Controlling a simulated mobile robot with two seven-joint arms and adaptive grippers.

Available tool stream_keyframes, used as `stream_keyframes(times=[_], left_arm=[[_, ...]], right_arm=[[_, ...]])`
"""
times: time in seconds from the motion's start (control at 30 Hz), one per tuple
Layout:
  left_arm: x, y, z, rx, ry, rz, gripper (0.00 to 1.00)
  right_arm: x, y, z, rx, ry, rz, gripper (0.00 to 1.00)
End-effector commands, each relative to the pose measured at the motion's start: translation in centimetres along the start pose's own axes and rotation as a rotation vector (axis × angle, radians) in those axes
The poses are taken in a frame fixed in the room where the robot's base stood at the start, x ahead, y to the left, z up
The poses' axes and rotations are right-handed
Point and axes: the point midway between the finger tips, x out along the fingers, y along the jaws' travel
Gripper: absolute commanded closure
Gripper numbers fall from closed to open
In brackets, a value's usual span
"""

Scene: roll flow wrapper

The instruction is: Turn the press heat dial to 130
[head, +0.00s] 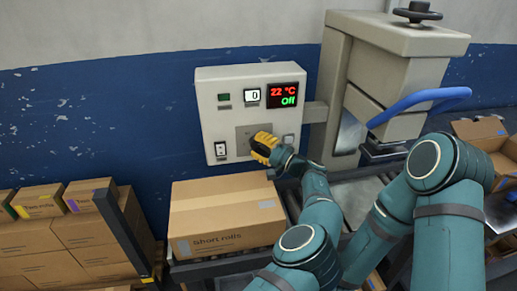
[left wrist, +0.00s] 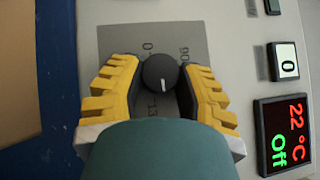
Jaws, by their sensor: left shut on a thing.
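The heat dial (left wrist: 160,72) is a round dark knob on a grey plate in the left wrist view. Its white mark points toward the bottom of that picture, on the side of a partly covered label that starts with 13. My left gripper (head: 264,146) has yellow fingers and is shut on the dial, one finger on each side in the left wrist view (left wrist: 160,85). In the head view it hides the dial. The temperature display (head: 286,95) reads 22 °C in red and Off in green. My right gripper is not in view.
The white control panel (head: 226,83) also bears a counter showing 0 (head: 252,96), a green button (head: 223,97) and a rocker switch (head: 220,149). A cardboard box (head: 225,190) stands just below. The press (head: 395,70) with its blue handle (head: 420,101) stands to the right.

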Motion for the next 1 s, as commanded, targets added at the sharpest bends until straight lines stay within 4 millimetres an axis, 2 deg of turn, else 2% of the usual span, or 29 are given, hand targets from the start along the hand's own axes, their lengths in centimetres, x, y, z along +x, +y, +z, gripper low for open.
stream_keyframes(times=[0.4, 1.0], left_arm=[[0.26, 0.17, 0.16, 0.182, -0.005, -0.182, 1.00], [0.31, 0.00, 0.18, 0.227, -0.005, -0.228, 1.00]], right_arm=[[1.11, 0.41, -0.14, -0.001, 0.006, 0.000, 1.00], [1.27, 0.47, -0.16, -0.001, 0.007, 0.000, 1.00]])
